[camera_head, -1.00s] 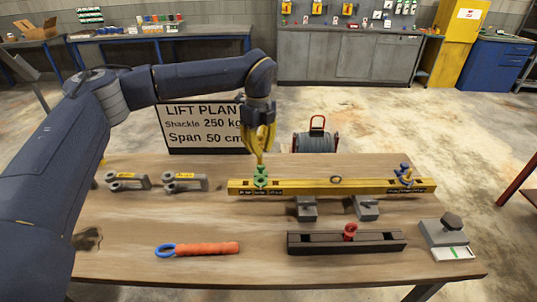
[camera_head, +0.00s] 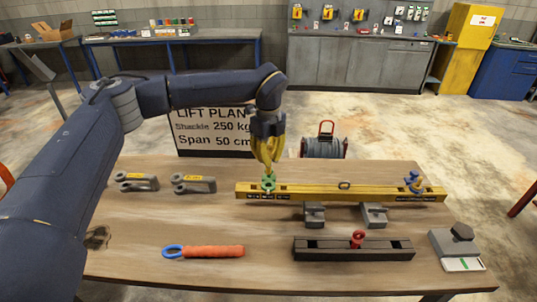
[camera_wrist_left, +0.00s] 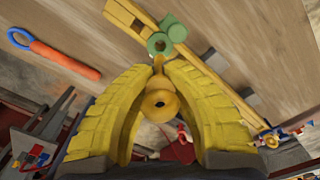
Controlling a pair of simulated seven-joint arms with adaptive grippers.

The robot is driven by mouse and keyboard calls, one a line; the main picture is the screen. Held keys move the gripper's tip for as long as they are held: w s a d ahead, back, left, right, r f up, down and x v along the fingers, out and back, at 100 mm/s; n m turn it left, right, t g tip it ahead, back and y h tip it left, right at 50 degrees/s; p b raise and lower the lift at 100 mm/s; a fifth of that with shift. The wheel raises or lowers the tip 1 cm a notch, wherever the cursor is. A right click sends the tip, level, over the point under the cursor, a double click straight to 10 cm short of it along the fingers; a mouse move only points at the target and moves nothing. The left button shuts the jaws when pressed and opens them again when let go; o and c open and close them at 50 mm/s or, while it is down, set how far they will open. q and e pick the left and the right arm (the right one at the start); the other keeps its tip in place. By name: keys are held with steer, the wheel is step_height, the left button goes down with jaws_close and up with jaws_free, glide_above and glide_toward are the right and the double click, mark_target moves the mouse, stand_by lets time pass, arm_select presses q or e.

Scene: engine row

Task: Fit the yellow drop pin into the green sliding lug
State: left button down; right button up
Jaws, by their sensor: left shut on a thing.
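The green sliding lug (camera_head: 268,183) sits on the left part of the yellow beam (camera_head: 318,191). In the left wrist view the lug (camera_wrist_left: 172,29) shows a round green ring with a dark hole. My left gripper (camera_head: 268,163), with yellow fingers, is directly above the lug, pointing down. It is shut on the yellow drop pin (camera_wrist_left: 160,104), whose round head shows between the fingers in the left wrist view. The pin's narrow end points toward the lug's ring. The fingers mostly hide the pin in the head view, and I cannot tell whether it touches the lug. My right gripper is not in view.
A blue lug (camera_head: 413,183) is at the beam's right end. Two grey shackles (camera_head: 194,184) lie left of the beam. In front are an orange-handled tool (camera_head: 214,251), a dark rail (camera_head: 330,253) with a red piece, and a grey block (camera_head: 455,240).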

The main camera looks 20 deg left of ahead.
mark_target(268, 144)
arm_select(q)
steer(key=shift+f, duration=1.85)
steer(key=shift+f, duration=1.55)
steer(key=c, duration=1.4)
jaws_free()
steer(key=shift+f, duration=0.1)
steer(key=shift+c, duration=0.2)
step_height(268, 144, up, 12)
steer(key=shift+r, duration=0.1)
